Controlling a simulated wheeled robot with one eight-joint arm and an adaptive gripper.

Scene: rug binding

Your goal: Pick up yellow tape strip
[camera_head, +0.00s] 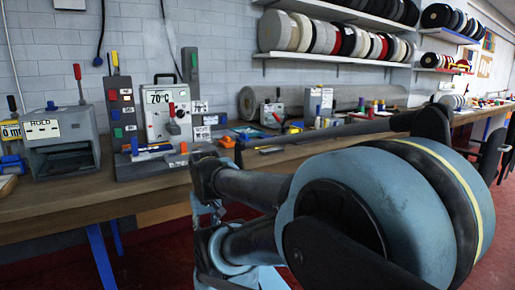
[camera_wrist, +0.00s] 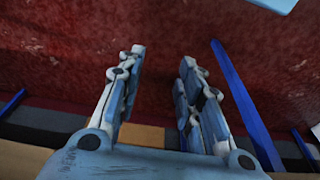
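A small flat yellow item (camera_head: 270,150) lies near the front edge of the workbench (camera_head: 150,191), behind my arm in the head view. It is too small to tell for sure whether it is the yellow tape strip. My gripper (camera_head: 207,208) is in front of the bench edge, apart from this item. In the wrist view my gripper (camera_wrist: 161,65) has its two fingers spread apart with nothing between them. The wrist view shows the red floor beyond the fingers and no yellow strip.
A grey machine (camera_head: 62,142) and a panel marked 70°C (camera_head: 168,112) stand on the bench. An orange item (camera_head: 227,141) lies near the panel, and a large grey roll (camera_head: 345,99) lies behind. Blue bench legs (camera_wrist: 245,105) show below. Rolls fill the shelves (camera_head: 335,60).

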